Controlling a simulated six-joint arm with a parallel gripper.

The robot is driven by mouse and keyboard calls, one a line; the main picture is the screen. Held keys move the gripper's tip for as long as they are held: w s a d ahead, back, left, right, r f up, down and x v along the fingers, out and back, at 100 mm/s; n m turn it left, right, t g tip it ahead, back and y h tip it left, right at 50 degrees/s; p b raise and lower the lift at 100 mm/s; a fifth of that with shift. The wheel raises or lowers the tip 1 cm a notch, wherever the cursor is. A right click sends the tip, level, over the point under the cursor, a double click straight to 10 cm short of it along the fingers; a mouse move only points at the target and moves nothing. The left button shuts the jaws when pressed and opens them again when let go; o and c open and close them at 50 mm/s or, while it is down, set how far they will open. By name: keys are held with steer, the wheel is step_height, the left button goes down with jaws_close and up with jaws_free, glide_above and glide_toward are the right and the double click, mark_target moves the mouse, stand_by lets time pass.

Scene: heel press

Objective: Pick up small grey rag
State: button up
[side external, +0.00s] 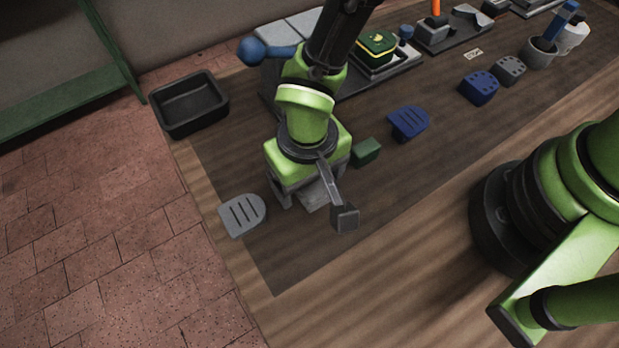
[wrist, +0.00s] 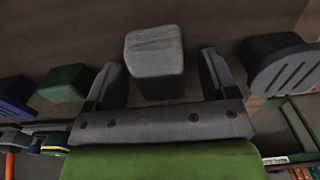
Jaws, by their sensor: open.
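The small grey rag (wrist: 154,52) shows in the wrist view as a thick, block-like grey piece between my two fingers, with gaps on both sides. In the side view, the grey rag (side external: 313,196) lies on the dark mat under my gripper, partly hidden by it. My gripper (side external: 303,197) points down over the rag, low above the mat. Its jaws are open on either side of the rag, also in the wrist view (wrist: 160,62). I cannot tell how far the fingertips are above the mat.
A grey slotted piece (side external: 241,214) lies left of my gripper. A green block (side external: 366,152) and a blue slotted piece (side external: 408,122) lie to the right. A black bin (side external: 190,104) stands at the back left. The mat's front (side external: 300,262) is clear.

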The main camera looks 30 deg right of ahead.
steer(key=c, duration=1)
step_height(320, 180, up, 10)
steer(key=shift+r, duration=0.1)
